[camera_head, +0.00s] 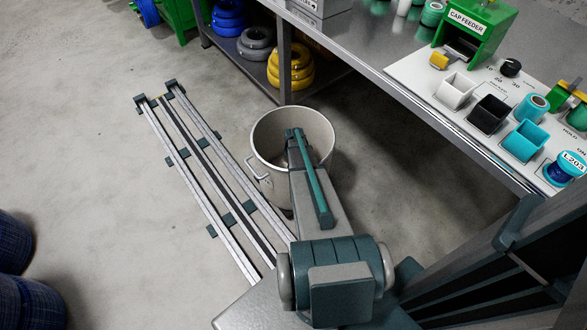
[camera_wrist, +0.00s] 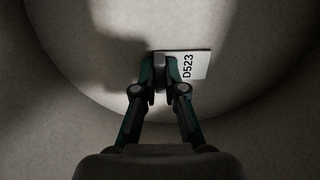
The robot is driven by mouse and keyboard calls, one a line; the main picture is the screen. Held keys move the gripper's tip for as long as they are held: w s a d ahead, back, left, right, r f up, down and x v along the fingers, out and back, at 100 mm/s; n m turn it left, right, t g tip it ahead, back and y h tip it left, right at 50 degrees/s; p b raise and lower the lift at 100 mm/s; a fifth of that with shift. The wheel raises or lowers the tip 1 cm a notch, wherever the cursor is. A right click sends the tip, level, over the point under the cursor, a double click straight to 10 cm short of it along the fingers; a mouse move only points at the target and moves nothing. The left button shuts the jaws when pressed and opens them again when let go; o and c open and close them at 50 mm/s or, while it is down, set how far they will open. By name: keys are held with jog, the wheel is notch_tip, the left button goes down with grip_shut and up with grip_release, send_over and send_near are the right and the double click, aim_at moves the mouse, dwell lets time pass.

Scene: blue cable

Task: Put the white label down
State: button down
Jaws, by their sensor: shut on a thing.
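The white label (camera_wrist: 199,64), printed D523, shows in the wrist view at the tips of my gripper (camera_wrist: 161,78). The fingers are shut on its left edge, and the rest of it sticks out to the right. Behind it is a pale, rounded surface with shadows, which looks like the inside of the bin. In the head view my arm reaches over the grey bin (camera_head: 262,133) with a side handle. My gripper and the label are hidden there by my arm and the bin.
A workbench at the right carries a white panel (camera_head: 408,72) with a white cup (camera_head: 455,91), a black cup (camera_head: 488,114), a teal cup (camera_head: 525,140) and a green cap feeder (camera_head: 480,27). Coiled hoses (camera_head: 290,70) lie on the shelf below.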

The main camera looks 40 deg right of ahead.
jog(key=c, duration=1.2)
grip_release()
jog(key=shift+c, duration=0.2)
notch_tip(320, 180, up, 12)
jog(key=p, duration=0.3)
jog(key=shift+r+p, duration=0.2)
jog(key=shift+p, duration=0.15)
